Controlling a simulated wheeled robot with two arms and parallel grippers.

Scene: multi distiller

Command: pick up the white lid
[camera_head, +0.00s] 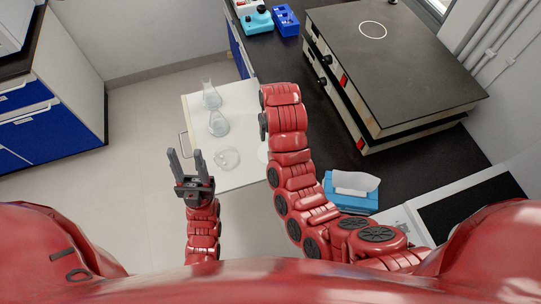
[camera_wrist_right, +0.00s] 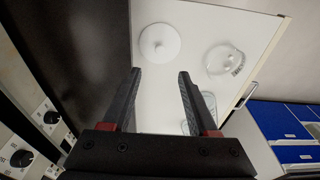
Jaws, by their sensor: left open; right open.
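The white lid (camera_wrist_right: 159,42) is a round white disc with a small knob, lying flat on the white tabletop. It shows whole in the right wrist view, beyond my fingertips. In the head view, only a pale edge of the lid (camera_head: 263,154) shows beside my right arm. My right gripper (camera_wrist_right: 160,76) is open and empty, apart from the lid, which appears ahead between the lines of its fingers. In the head view my right arm hides that gripper. My left gripper (camera_head: 185,154) is open and empty, left of the white table's near part.
A clear glass dish (camera_head: 227,158) and two glass flasks (camera_head: 218,124) (camera_head: 211,96) stand on the white table (camera_head: 250,179). A black bench (camera_head: 400,165) with a large hotplate-like device (camera_head: 395,60) and a blue tissue box (camera_head: 350,195) lies to the right. Floor is free at left.

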